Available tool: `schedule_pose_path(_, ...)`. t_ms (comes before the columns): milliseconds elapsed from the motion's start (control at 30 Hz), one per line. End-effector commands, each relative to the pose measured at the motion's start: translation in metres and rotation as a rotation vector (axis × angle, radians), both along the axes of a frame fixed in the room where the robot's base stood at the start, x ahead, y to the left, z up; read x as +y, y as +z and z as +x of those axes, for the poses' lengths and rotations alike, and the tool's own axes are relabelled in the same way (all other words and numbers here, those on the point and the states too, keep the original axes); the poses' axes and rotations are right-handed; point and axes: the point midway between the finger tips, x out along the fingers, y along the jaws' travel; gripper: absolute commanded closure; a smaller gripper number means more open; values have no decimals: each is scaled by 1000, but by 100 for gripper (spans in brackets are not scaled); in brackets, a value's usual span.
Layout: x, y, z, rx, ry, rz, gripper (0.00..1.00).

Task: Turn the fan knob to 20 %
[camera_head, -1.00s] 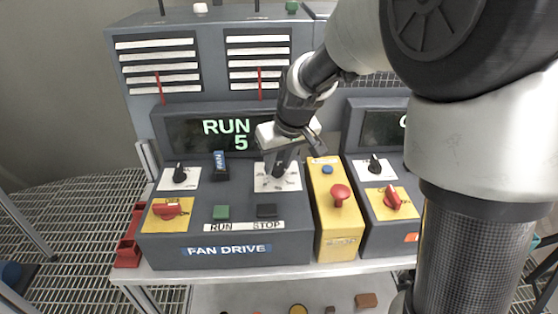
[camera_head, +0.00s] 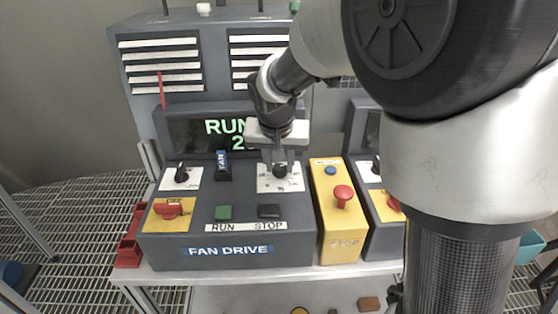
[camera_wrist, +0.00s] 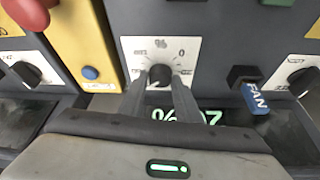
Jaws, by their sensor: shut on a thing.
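The black fan knob (camera_head: 281,173) sits on a white dial plate (camera_head: 292,186) on the grey fan drive panel. In the wrist view the knob (camera_wrist: 160,75) is between my two fingers, under a "%" mark. My gripper (camera_head: 279,166) points down and is shut on the knob. The green display (camera_head: 222,130) reads RUN with a 2 below; my gripper hides its right part.
The FAN key switch (camera_head: 223,165) stands left of the knob plate. The green RUN button (camera_head: 223,212) and black STOP button (camera_head: 268,211) lie in front. A yellow box (camera_head: 333,225) with a red mushroom button (camera_head: 343,194) stands close on the right. A red switch (camera_head: 169,210) is at left.

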Motion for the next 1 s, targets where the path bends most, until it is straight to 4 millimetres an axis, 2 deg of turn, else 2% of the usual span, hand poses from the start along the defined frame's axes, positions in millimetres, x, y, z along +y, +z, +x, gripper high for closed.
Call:
schedule_pose_path(333, 0, 1, 0, 0, -3, 1, 92)
schedule_pose_path(367, 0, 1, 0, 0, -2, 1, 66)
schedule_pose_path(467, 0, 1, 0, 0, -2, 1, 51)
schedule_pose_path(800, 0, 3, -1, 0, -2, 1, 51)
schedule_pose_path(1000, 3, 29, -11, -5, 1, 3, 51)
